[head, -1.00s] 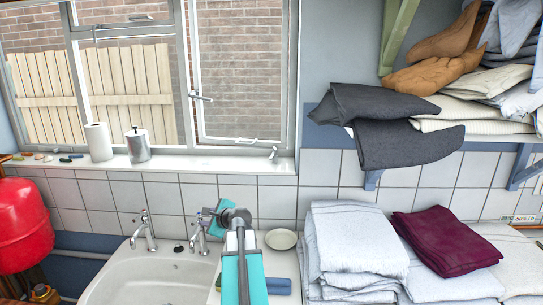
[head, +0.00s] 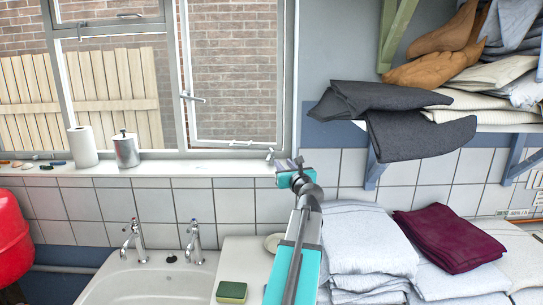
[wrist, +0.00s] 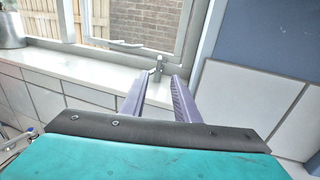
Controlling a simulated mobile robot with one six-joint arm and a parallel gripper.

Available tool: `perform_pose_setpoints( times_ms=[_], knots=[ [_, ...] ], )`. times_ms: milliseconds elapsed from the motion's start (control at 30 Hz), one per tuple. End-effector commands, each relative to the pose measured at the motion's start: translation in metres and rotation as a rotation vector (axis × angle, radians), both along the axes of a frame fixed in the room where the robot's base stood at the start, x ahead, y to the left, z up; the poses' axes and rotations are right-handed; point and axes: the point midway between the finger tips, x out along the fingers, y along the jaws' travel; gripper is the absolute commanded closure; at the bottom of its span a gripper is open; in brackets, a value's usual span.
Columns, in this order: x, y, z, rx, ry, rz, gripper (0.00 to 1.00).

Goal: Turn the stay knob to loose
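The stay knob (head: 270,154) is a small metal fitting on the right end of the white window sill (head: 150,168), below the right-hand window. In the wrist view the knob (wrist: 158,66) stands beyond my fingertips, roughly between them, with a gap still in front of it. My gripper (head: 298,162) is raised near the sill's right end, just right of the knob in the head view. Its two purple-grey fingers (wrist: 158,80) are apart with nothing between them. A stay bar (head: 242,143) lies along the bottom of the window frame. The knob's setting is too small to tell.
A sink with two taps (head: 195,240) and a green-topped sponge (head: 231,291) are below. Folded towels (head: 365,240) are stacked at right. Dark folded cloths (head: 415,135) overhang a shelf right of my gripper. A paper roll (head: 82,147) and canister (head: 126,150) stand on the sill.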

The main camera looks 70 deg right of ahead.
Motion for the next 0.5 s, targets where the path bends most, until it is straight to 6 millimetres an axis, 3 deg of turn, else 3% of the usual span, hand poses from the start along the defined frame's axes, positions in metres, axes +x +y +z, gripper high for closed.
perform_pose_setpoints(
  times_ms=[500],
  knots=[
    [0.0018, -0.005, 0.0006, 0.0, 0.0, -0.001, 0.72]
  ],
)
